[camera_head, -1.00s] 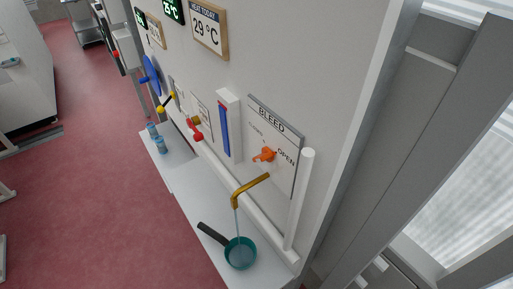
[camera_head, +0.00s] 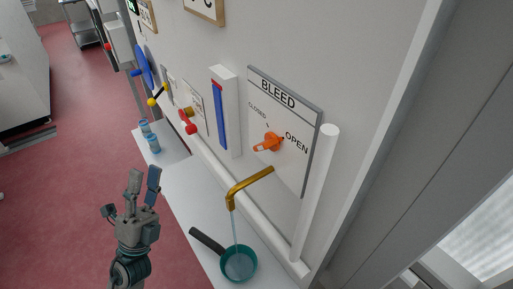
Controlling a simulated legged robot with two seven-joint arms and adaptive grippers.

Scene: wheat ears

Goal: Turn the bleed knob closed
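The orange bleed knob (camera_head: 268,142) sits on the grey BLEED panel (camera_head: 289,170) on the wall. Its handle lies slanted, with its right end towards the word OPEN; the word CLOSED is at its upper left. Below, a brass spout (camera_head: 247,184) lets a thin stream of water fall into a teal pan (camera_head: 238,263) with a dark handle. My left gripper (camera_head: 144,182) is at the lower left, fingers raised and apart, empty. It is well left of the knob and apart from everything. My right gripper is not in view.
A white shelf (camera_head: 186,190) runs along the wall under a white rail. Blue cups (camera_head: 152,144) stand at its far end. A red-handled valve (camera_head: 187,122), a blue gauge (camera_head: 223,115) and a white vertical post (camera_head: 316,195) flank the panel. Red floor is open at left.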

